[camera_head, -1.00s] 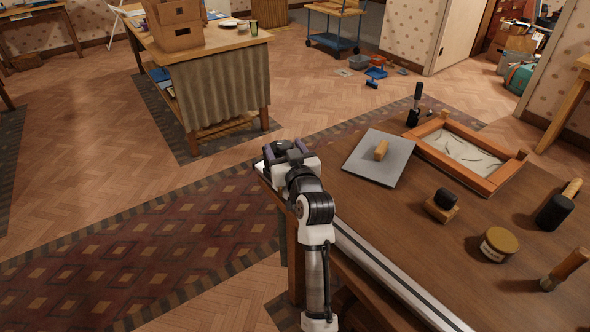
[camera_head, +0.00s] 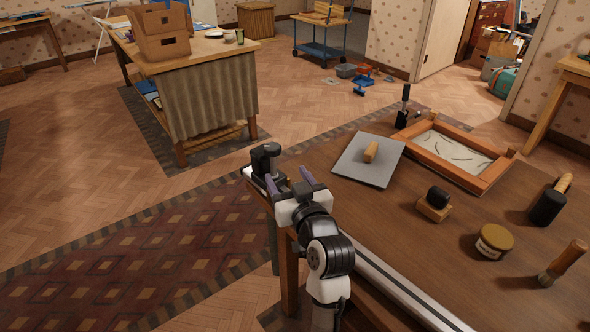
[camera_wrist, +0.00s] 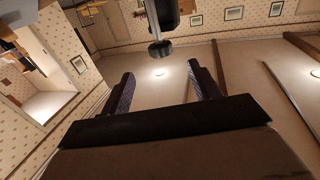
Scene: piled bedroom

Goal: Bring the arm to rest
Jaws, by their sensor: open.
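My gripper (camera_head: 291,183) is open over the left corner of the brown worktable (camera_head: 400,230). Its two purple-grey fingers point away toward the far side, with nothing between them. In the wrist view my gripper (camera_wrist: 160,88) also shows its fingers wide apart. A dark upright piece with a round top (camera_head: 265,158) stands at the table's corner just beyond the fingers. A dark piece with a round disc (camera_wrist: 161,48) hangs into the top of the wrist view, apart from the fingers. My arm reaches up from the bottom of the head view, bent at its joints.
On the table are a grey board (camera_head: 350,170) with a wooden block, a wood-framed tray (camera_head: 490,181), a black-topped block (camera_head: 434,204), a jar (camera_head: 494,241) and brushes (camera_head: 563,262). A side table with boxes (camera_head: 212,46) stands behind. Open floor lies left.

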